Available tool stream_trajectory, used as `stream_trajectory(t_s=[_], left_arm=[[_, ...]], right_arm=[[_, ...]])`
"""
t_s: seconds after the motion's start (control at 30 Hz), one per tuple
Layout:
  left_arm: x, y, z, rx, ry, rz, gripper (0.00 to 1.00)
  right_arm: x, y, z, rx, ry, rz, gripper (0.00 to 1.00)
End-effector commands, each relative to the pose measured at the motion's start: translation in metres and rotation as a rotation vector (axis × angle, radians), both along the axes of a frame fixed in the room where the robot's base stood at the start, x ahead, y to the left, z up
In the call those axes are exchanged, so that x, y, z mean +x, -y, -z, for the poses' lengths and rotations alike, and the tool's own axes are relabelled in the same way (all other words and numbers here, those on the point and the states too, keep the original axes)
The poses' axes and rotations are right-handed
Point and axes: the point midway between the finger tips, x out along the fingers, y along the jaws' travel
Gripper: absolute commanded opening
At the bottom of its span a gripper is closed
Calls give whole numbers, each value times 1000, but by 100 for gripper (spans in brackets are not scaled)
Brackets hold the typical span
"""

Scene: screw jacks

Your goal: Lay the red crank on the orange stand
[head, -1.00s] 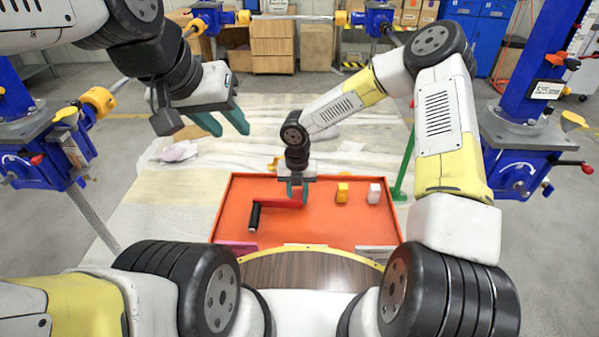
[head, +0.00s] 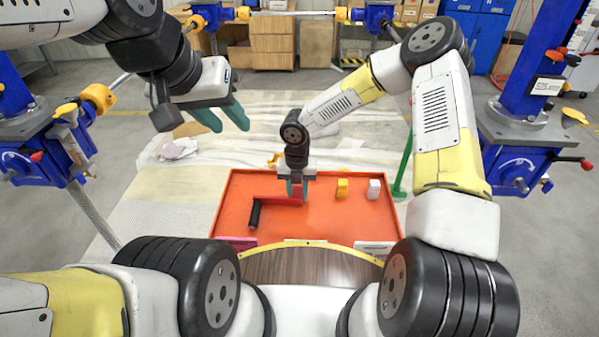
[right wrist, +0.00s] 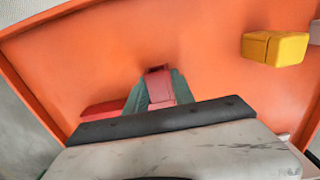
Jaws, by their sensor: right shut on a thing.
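The red crank (head: 272,199) has a red arm and a black handle (head: 255,214), and lies level over the left half of the orange stand (head: 322,228). My right gripper (head: 297,196) is shut on the right end of its red arm. In the right wrist view the red crank end (right wrist: 159,86) sits between the teal fingers, close above the orange surface; I cannot tell whether it touches. My left gripper (head: 228,121) hangs above the sheeted floor at the upper left, empty, its two teal fingers apart.
A yellow block (head: 342,189) and a white block (head: 374,189) stand on the orange stand to the right of my right gripper. Blue screw jacks (head: 520,160) stand at both sides. The front middle of the stand is bare.

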Motion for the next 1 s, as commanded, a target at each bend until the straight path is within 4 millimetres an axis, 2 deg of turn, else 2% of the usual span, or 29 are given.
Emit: stream_trajectory(t_s=[0.3,0.77,0.8,0.9,1.0], left_arm=[[0,0,0,0,0,0,36],[0,0,0,0,0,0,36],[0,0,0,0,0,0,36],[0,0,0,0,0,0,36],[0,0,0,0,0,0,36]], right_arm=[[-1,1,12,4,-5,0,0],[0,1,16,3,-2,0,0],[0,1,16,3,-2,1,38],[0,2,17,2,-4,1,55],[0,2,14,2,-2,1,55]])
